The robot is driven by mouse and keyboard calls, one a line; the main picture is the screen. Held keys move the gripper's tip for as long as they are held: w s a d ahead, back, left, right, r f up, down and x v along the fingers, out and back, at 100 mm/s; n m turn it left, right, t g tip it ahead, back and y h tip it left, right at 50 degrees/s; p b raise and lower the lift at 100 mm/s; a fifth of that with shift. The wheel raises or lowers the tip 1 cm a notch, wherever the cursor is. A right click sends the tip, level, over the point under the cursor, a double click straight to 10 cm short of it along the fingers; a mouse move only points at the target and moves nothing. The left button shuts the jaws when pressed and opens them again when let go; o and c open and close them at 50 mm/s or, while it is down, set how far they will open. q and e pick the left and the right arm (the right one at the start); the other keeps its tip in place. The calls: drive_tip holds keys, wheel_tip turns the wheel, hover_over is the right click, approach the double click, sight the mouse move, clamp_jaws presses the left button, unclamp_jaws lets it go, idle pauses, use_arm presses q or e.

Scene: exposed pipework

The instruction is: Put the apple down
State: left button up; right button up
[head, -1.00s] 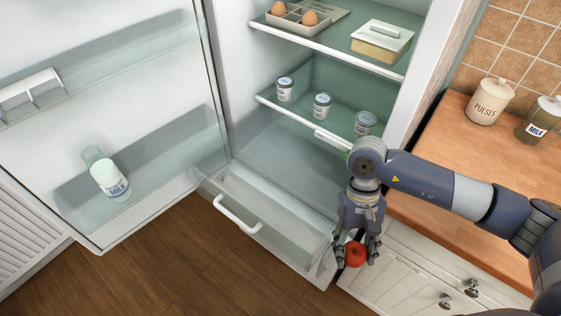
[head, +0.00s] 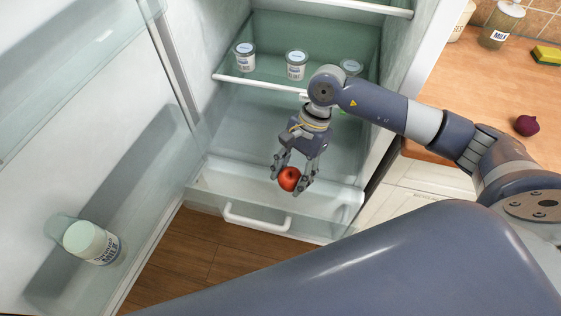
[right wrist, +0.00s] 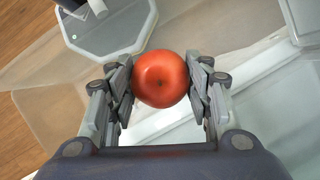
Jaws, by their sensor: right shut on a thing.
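A red apple (head: 289,179) is held between the fingers of my right gripper (head: 291,180), which points downward. The apple is above the clear drawer (head: 213,180) at the bottom of the open fridge, apart from it as far as I can see. In the right wrist view the apple (right wrist: 161,79) sits between both fingers of the gripper (right wrist: 160,88), which press on its sides. My left gripper is not in view.
Several labelled tubs (head: 297,65) stand on the fridge shelf behind my arm. The open door (head: 110,150) on the left holds a milk bottle (head: 92,243). A wooden counter (head: 470,85) with a jar (head: 502,25), a sponge (head: 547,55) and a purple onion (head: 527,125) is at right.

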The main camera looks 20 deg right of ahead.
drive_tip(key=w+a+m+t+b, duration=0.25)
drive_tip(key=w+m+t, duration=0.3)
drive_tip(key=m, duration=0.65)
drive_tip(key=shift+g, duration=0.25)
drive_tip(key=f, duration=0.6)
drive_tip(key=shift+w+d+f, duration=0.15)
drive_tip(key=shift+w+d, duration=0.15)
drive_tip(key=shift+d, duration=0.1)
wheel_tip(320, 180, down, 4)
drive_tip(key=shift+r, duration=0.2)
drive_tip(key=shift+f+b, duration=0.3)
drive_tip(key=o, duration=1.1)
drive_tip(key=shift+r, duration=0.2)
